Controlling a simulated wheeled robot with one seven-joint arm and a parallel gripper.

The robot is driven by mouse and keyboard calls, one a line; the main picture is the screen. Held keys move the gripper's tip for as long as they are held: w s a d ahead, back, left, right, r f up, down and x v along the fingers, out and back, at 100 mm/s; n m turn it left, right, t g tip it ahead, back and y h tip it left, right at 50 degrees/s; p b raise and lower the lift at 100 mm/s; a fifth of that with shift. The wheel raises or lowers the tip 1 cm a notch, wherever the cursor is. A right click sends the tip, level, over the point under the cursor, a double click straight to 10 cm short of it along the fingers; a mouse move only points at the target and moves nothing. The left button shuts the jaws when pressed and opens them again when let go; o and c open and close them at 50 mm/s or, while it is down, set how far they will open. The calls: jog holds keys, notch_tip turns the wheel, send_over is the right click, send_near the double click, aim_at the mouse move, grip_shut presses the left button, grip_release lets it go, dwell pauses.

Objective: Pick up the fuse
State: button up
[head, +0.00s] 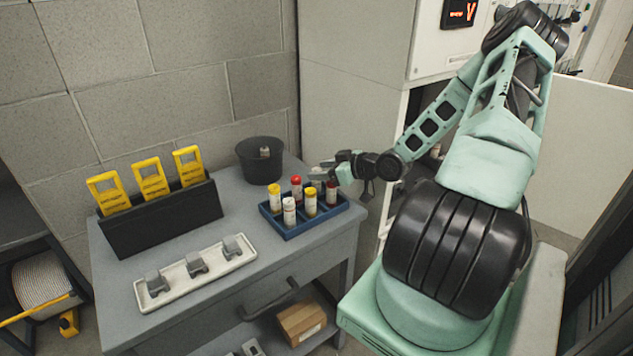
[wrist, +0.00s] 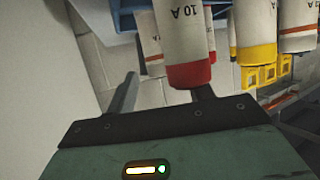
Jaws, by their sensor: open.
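Several fuses with coloured ends stand upright in a blue compartment tray (head: 288,233) on a grey cabinet. In the head view I see a red-capped fuse (head: 296,188), yellow-capped fuses (head: 310,202) and a white-topped fuse (head: 289,211). My gripper (head: 320,174) is open at the tray's back right, close to the fuses. In the wrist view a fuse marked 10 A with a red end (wrist: 184,45) hangs large in front of the jaws and hides part of one finger. A yellow-ended fuse (wrist: 257,35) is beside it. I cannot tell whether any finger touches a fuse.
A black bin (head: 260,162) stands behind the tray. A black rack (head: 165,222) with yellow tags is at the left. A white strip (head: 178,289) with grey clips lies in front. A cabinet wall (head: 350,110) rises behind. A cardboard box (head: 301,322) is on the lower shelf.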

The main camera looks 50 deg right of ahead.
jog(key=c, duration=1.1)
